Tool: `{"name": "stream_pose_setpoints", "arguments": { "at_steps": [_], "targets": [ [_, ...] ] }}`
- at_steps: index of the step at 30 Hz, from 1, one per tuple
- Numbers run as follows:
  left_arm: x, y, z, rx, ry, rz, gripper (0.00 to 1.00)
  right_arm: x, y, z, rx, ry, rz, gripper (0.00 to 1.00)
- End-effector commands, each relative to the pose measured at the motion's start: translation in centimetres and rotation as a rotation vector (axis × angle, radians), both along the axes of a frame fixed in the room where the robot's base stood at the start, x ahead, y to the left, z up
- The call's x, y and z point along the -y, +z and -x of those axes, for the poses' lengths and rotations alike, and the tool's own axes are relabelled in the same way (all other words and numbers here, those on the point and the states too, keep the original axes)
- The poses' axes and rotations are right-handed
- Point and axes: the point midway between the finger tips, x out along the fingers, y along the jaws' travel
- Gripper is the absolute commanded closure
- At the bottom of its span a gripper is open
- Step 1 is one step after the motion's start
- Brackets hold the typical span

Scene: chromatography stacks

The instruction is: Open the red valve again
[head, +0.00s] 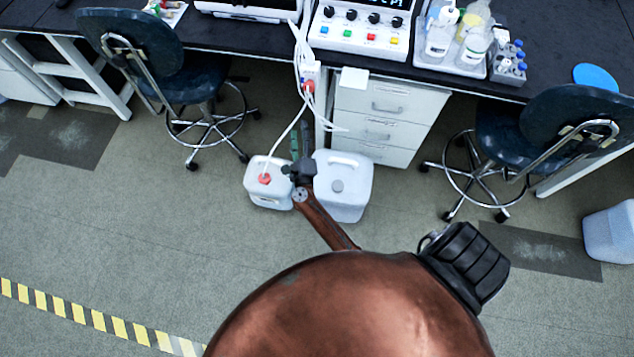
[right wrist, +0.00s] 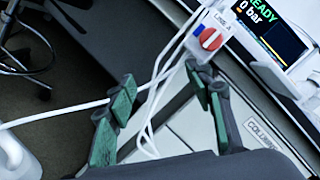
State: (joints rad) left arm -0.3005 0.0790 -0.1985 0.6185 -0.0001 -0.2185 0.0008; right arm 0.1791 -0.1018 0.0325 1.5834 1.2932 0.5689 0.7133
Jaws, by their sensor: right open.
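The red valve (head: 308,86) sits on a white block at the bench's front edge in the head view. In the right wrist view the valve (right wrist: 211,39) is a round red knob with a pale part, on a white block labelled "LINE A". My right gripper (head: 301,130) is below the valve in the head view. In the right wrist view the gripper (right wrist: 160,76) has its green-padded fingers spread, with nothing held and the valve beyond the fingertips, apart from them. I cannot tell how far the knob is turned. My left gripper is not in view.
White tubes (head: 299,50) hang around the valve, and one runs to a red-capped canister (head: 270,193). A second canister (head: 342,200) stands beside it. A drawer cabinet (head: 388,105) is under the bench. A display (right wrist: 268,35) reads "READY" and "0 bar". Chairs (head: 165,60) stand at both sides.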

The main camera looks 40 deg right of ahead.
Motion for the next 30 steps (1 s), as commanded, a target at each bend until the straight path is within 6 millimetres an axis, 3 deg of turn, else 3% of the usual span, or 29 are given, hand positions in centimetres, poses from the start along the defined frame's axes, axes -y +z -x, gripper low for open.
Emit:
{"name": "stream_pose_setpoints", "arguments": {
  "at_steps": [14,30],
  "targets": [
    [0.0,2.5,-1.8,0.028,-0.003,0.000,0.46,-2.4,-7.7,3.9,-0.318,0.193,0.377,0.52],
    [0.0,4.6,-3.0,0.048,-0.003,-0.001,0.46,-4.5,-15.9,10.0,-0.595,0.411,0.689,0.52]
  ]
}}
